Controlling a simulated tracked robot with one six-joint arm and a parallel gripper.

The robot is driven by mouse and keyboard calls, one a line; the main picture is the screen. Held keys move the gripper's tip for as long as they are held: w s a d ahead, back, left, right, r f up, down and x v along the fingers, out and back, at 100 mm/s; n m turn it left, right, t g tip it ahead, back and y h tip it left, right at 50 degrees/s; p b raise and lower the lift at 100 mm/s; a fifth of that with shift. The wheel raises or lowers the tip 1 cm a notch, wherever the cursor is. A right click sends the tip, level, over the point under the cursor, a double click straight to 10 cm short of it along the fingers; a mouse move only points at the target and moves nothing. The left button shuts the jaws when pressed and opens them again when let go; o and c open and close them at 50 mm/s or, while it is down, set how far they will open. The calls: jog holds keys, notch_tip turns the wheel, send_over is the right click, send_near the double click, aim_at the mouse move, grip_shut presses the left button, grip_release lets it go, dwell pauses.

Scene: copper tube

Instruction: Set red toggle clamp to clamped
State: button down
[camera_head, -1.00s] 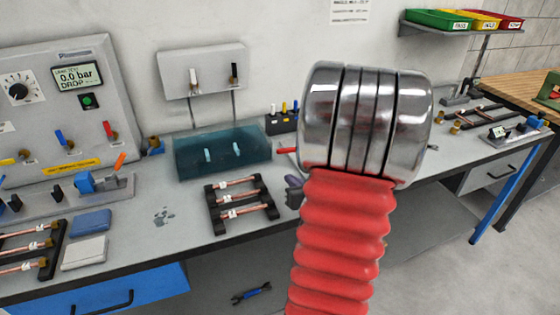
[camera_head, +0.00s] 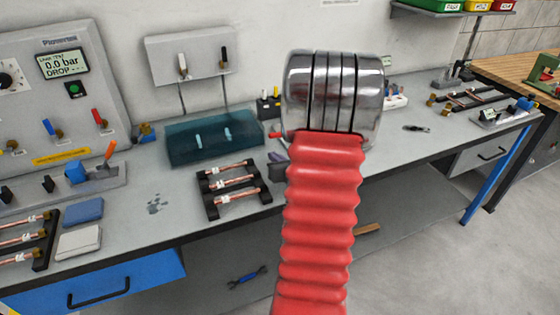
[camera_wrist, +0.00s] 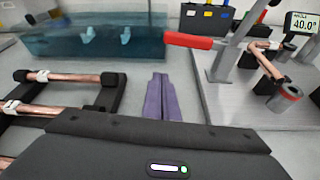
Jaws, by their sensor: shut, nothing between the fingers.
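The red toggle clamp's handle (camera_wrist: 190,41) lies nearly level in the wrist view, its free end pointing left from a metal post on a grey plate. In the head view only a small red piece of the handle (camera_head: 275,134) shows beside my arm, which hides the rest of the fixture. My gripper (camera_wrist: 160,78) has purple fingers that are shut together and empty. They point forward, below and a little left of the handle in the wrist view, apart from it in the picture. A bit of my gripper (camera_head: 278,165) shows in the head view left of my red arm sleeve.
A bent copper tube (camera_wrist: 265,62) and a 40.0° display (camera_wrist: 301,22) stand on the grey plate (camera_wrist: 222,105). A black rack of copper tubes (camera_head: 213,204) is at left. A teal translucent tank (camera_head: 190,145) stands behind.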

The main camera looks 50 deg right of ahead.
jog(key=x, duration=0.2)
jog(key=shift+w+d+f, duration=0.1)
jog(key=shift+w+f, duration=0.05)
jog(key=shift+w, duration=0.05)
jog(key=shift+s+d+r, duration=0.1)
jog(key=shift+d+r, duration=0.05)
jog(key=shift+r, duration=0.9)
jog(key=shift+d+r, duration=0.1)
jog(key=shift+r, duration=0.9)
jog(key=shift+d+f, duration=0.1)
jog(key=shift+d, duration=0.05)
jog(key=shift+r, duration=0.2)
jog(key=shift+r, duration=0.1)
